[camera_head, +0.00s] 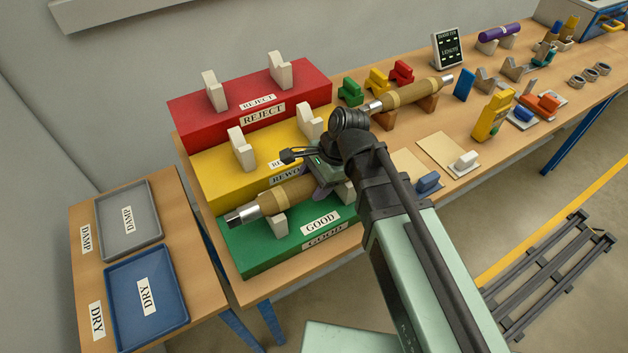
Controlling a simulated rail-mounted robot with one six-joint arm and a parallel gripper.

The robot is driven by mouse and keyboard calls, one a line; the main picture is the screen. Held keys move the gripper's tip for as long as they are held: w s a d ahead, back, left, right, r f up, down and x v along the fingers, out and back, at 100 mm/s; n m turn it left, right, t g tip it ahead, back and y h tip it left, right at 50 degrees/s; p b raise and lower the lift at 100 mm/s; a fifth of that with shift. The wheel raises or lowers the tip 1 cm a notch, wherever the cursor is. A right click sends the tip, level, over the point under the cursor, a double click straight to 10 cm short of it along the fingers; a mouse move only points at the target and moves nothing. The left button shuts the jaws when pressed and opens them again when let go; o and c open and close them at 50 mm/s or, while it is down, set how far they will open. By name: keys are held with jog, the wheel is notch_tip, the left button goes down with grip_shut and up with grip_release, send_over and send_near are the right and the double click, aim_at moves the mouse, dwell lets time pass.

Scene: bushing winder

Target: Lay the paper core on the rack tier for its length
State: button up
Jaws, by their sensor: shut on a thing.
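A brown paper core (285,193) with a metal end at its left lies along the front green GOOD tier (262,250) of the stepped rack. Its left part is right at the white cradle (277,226); I cannot tell whether it rests in it. My gripper (322,192) is shut on the core near its right part, and my wrist and arm hide its right end. A second white cradle on the green tier shows only partly beside my arm. The yellow REWORK tier (208,174) and the red REJECT tier (205,122) have empty white cradles.
Another brown core (410,94) lies on brown supports behind my wrist. A grey DAMP tray (128,220) and a blue DRY tray (147,285) are on the left side table. A yellow meter (492,116), a dark sign (448,49) and small blocks stand to the right.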

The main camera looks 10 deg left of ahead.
jog(key=shift+f, duration=0.15)
jog(key=o, duration=1.6)
jog(key=p+v, duration=0.9)
jog(key=v, duration=0.1)
jog(key=shift+s+r+p, duration=0.1)
jog(key=shift+r+p, duration=0.3)
jog(key=shift+r, duration=0.05)
jog(key=shift+d+r, duration=0.15)
jog(key=shift+r, duration=0.05)
jog(key=shift+f, duration=0.2)
